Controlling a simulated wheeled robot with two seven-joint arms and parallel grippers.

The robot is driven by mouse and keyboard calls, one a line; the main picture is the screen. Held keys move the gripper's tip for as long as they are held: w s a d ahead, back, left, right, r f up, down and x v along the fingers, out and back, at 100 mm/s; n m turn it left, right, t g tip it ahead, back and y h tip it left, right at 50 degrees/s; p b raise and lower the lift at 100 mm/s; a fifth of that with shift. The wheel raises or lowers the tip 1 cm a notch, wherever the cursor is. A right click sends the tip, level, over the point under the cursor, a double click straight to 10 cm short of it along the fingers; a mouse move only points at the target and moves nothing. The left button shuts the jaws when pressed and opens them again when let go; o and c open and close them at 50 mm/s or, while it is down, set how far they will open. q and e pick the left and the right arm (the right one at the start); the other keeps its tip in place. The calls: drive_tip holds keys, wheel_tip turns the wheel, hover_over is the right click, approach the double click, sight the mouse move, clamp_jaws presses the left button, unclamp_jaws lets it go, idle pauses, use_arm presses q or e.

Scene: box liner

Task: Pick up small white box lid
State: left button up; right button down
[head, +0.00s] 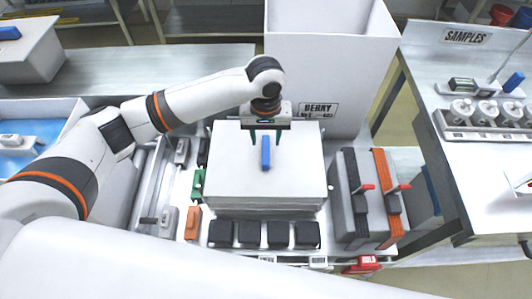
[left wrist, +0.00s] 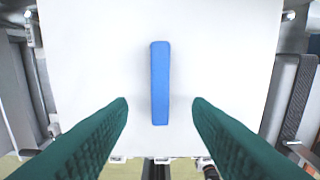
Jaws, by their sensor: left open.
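The small white box lid (head: 235,170) lies flat on top of a white box in the middle of the bench, with a blue bar-shaped handle (head: 266,153) standing on it. My left gripper (head: 266,137) is over the lid, just behind the handle in the head view, with its green fingers pointing down. It is open and empty. In the left wrist view the lid (left wrist: 95,60) fills most of the picture, and the blue handle (left wrist: 160,83) shows between and beyond the two fingertips (left wrist: 160,104). I cannot tell the exact height of the fingertips above the lid. My right gripper is not in view.
A tall white bin (head: 330,60) stands behind the lid, near my left arm. Several black blocks (head: 265,234) line the front of the box. Grey and orange holders (head: 365,200) stand to the right. A side table (head: 475,85) marked SAMPLES is farther right.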

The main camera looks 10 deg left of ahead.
sight(266, 149)
use_arm(q)
drive_tip(key=f, duration=0.4)
drive_tip(key=f+p, duration=0.1)
drive_tip(key=f, duration=0.1)
drive_tip(key=shift+w+f, duration=0.25)
drive_tip(key=shift+w, duration=0.1)
drive_tip(key=shift+c, duration=0.5)
drive_tip(key=shift+r, duration=0.1)
clamp_jaws()
